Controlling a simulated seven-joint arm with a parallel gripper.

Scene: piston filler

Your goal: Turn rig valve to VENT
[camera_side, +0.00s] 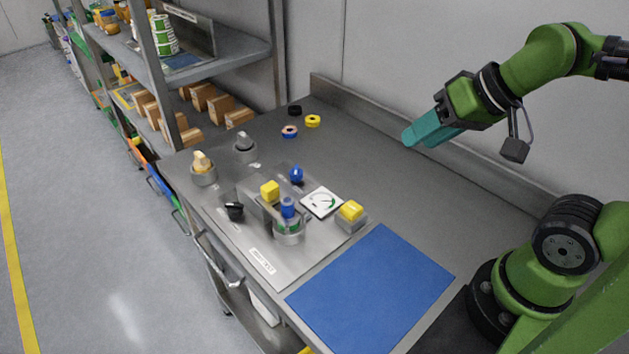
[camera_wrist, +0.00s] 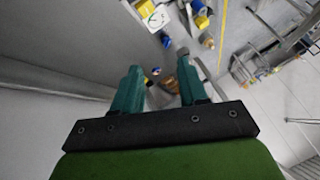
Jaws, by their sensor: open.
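The rig (camera_side: 268,222) is a grey plate on the bench with several fittings. A blue knob (camera_side: 297,175) stands at its back, and a black knob (camera_side: 234,210) sits at its left. I cannot tell which is the rig valve, and no VENT mark is legible. A white dial gauge (camera_side: 322,202), a yellow block (camera_side: 270,191) and a blue-topped clear cylinder (camera_side: 288,212) are also on the rig. My gripper (camera_side: 408,138) is high above the bench's back right, well apart from the rig. Its teal fingers are open and empty in the wrist view (camera_wrist: 160,62).
A blue mat (camera_side: 372,292) lies at front right, beside a yellow-topped block (camera_side: 351,212). Two knobbed posts, tan (camera_side: 203,168) and grey (camera_side: 244,147), stand at left. Small rings (camera_side: 313,121) lie at the back. Shelving (camera_side: 210,60) rises at left. The bench's right middle is clear.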

